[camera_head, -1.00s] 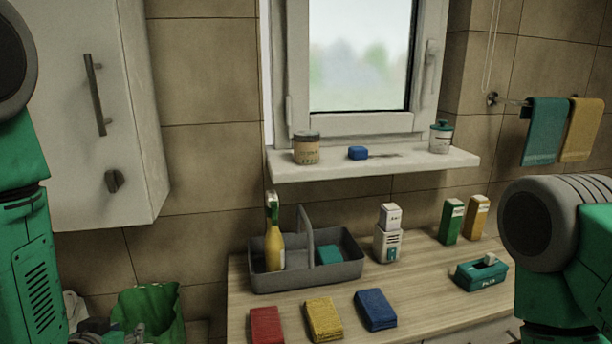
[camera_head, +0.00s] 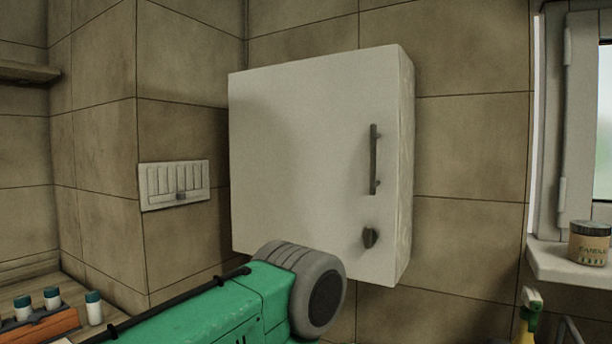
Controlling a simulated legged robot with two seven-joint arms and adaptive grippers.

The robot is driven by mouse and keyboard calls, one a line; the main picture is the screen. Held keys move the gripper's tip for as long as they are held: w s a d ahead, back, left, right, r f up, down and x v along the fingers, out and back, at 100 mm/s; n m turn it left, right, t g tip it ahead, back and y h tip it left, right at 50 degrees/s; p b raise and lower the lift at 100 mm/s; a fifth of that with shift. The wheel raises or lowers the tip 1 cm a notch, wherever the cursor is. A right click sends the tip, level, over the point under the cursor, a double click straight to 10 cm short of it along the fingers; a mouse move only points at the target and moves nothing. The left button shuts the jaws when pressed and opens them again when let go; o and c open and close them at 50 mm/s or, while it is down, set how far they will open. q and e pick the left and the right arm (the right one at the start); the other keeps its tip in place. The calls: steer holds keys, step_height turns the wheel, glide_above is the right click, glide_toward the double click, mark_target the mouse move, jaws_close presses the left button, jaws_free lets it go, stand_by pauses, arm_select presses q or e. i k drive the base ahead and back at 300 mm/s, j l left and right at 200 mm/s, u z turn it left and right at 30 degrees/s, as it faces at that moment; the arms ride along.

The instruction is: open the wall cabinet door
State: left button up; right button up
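The white wall cabinet (camera_head: 300,150) hangs on the tiled wall in the middle of the head view. Its door looks shut. A vertical dark bar handle (camera_head: 374,160) sits near the door's right edge, with a small dark knob (camera_head: 370,237) below it. My green left arm comes in from the lower left, and its grey rounded joint covers the cabinet's lower edge in the picture. I cannot tell whether it touches the cabinet. Neither gripper is in view.
A wooden holder (camera_head: 42,326) with small bottles stands at the lower left. At the right are the window sill (camera_head: 560,264) with a jar (camera_head: 590,243) and a yellow-green bottle (camera_head: 527,316). The wall beside the handle is bare.

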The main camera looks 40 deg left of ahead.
mark_target(315, 143)
steer(key=u, duration=1.2)
